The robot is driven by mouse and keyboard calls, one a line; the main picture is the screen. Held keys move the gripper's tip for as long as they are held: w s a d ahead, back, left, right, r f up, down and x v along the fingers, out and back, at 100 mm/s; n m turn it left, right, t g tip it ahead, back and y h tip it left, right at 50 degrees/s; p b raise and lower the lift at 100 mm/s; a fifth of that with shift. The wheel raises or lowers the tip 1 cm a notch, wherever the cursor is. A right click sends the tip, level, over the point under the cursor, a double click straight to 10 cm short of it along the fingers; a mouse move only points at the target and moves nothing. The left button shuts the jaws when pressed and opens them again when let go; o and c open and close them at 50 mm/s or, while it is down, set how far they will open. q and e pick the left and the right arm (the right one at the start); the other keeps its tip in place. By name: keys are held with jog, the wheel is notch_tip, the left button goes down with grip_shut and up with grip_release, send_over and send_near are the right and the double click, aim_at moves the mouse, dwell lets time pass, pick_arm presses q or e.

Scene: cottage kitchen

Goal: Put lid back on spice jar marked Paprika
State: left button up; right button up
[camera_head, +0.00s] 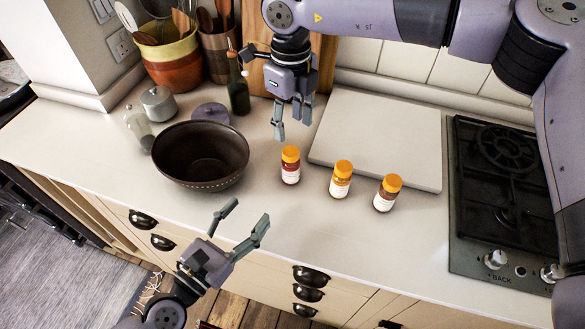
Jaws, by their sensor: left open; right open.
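Three small spice jars stand upright in a row on the counter: a left jar with dark red contents (290,172), a middle jar (340,185) and a right jar (384,201). Each has a white label, too small to read, and an orange lid on top. I cannot tell which is Paprika. I see no loose orange lid. My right gripper (292,128) is open and empty, pointing down just behind the left jar. My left gripper (249,212) is open and empty, in front of the counter, below and left of the left jar.
A dark bowl (201,158) stands left of the jars. A white board (378,128) lies behind them, and a gas hob (490,190) is at the right. A dark bottle (238,96) and utensil pots (172,62) stand at the back. The counter before the jars is clear.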

aim_at(286, 168)
pick_arm(q)
jog(key=x, duration=1.7)
jog(key=shift+w, duration=0.15)
jog(key=shift+c, duration=0.4)
grip_shut()
